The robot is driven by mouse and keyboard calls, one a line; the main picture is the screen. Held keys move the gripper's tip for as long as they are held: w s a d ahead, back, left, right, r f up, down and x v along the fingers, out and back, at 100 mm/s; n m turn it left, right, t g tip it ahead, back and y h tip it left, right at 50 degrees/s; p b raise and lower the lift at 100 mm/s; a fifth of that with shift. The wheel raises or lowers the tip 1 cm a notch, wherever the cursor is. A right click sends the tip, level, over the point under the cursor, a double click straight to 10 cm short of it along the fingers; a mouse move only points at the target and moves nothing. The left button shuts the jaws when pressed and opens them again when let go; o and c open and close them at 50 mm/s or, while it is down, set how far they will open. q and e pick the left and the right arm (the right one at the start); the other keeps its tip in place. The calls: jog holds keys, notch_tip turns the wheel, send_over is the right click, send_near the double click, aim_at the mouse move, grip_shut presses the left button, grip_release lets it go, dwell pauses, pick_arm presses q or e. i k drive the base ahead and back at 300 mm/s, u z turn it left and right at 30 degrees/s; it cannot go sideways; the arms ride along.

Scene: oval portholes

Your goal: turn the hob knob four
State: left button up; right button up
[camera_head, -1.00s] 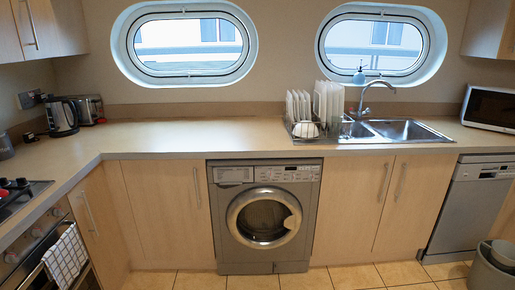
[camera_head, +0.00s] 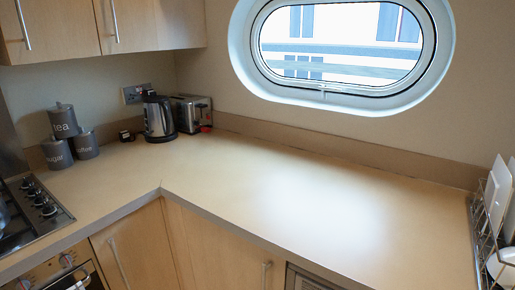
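The hob (camera_head: 52,222) is at the left edge, set into the worktop and partly cut off by the picture's edge. A row of several dark hob knobs (camera_head: 41,200) runs along its right side. The knobs are small here, and I cannot tell which one is number four or how each is turned. Part of a dark pan or burner shows at the far left edge. Neither of my grippers is in view.
Tea, sugar and coffee canisters (camera_head: 58,153) stand behind the hob. A kettle (camera_head: 158,117) and toaster (camera_head: 191,114) stand in the corner. The oven front with its own knobs (camera_head: 66,260) is below the hob. The worktop (camera_head: 270,190) is clear up to the dish rack (camera_head: 485,235).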

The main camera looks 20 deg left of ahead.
aim_at(27, 182)
jog(key=u, duration=1.1)
jog(key=i, duration=1.05)
jog(key=u, duration=0.95)
